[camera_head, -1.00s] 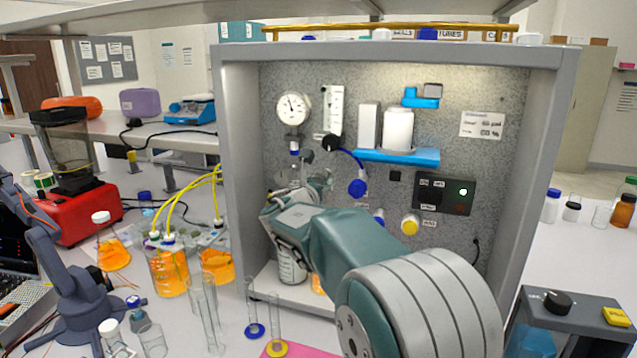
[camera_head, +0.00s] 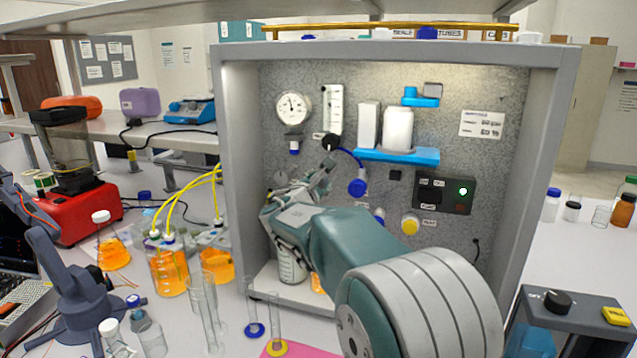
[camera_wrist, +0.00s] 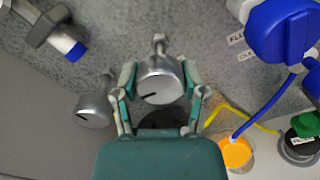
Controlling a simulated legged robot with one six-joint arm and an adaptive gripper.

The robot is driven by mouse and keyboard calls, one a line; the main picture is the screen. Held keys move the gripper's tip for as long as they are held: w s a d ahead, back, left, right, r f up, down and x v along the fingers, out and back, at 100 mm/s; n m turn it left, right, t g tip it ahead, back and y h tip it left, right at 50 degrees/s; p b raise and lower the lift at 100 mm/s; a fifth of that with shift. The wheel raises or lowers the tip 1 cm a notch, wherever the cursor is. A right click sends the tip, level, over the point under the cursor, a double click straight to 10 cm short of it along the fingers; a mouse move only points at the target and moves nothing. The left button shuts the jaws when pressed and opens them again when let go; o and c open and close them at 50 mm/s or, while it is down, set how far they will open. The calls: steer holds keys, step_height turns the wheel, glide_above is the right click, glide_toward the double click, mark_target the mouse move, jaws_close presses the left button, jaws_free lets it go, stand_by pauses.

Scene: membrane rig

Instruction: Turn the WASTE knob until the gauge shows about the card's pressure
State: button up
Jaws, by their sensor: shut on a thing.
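My gripper (camera_wrist: 162,82) is shut on a silver knob (camera_wrist: 158,88) with a dark pointer line, its fingers on either side of the knob. In the head view my gripper (camera_head: 322,178) is at the panel, below the gauge. No readable label shows on this knob, so I cannot tell its name from the picture. A second silver knob (camera_wrist: 97,106) stands to its left, untouched. The round white gauge (camera_head: 293,108) has a dark needle pointing up and slightly left; its numbers are too small to read. The white card (camera_head: 482,124) is on the panel's right, its print unreadable.
A blue shelf (camera_head: 398,156) holds a white container. Orange-filled bottles (camera_head: 168,270) stand outside the cabinet at left.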

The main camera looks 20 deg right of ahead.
steer(key=m, duration=0.6)
steer(key=shift+f+m, duration=0.1)
steer(key=shift+m, duration=0.2)
stand_by(0.4)
steer(key=o, duration=1.2)
steer(key=shift+c, duration=0.2)
steer(key=shift+s+a, duration=0.25)
steer(key=shift+s, duration=0.05)
steer(key=v, duration=1.1)
steer(key=shift+a, duration=0.1)
stand_by(1.3)
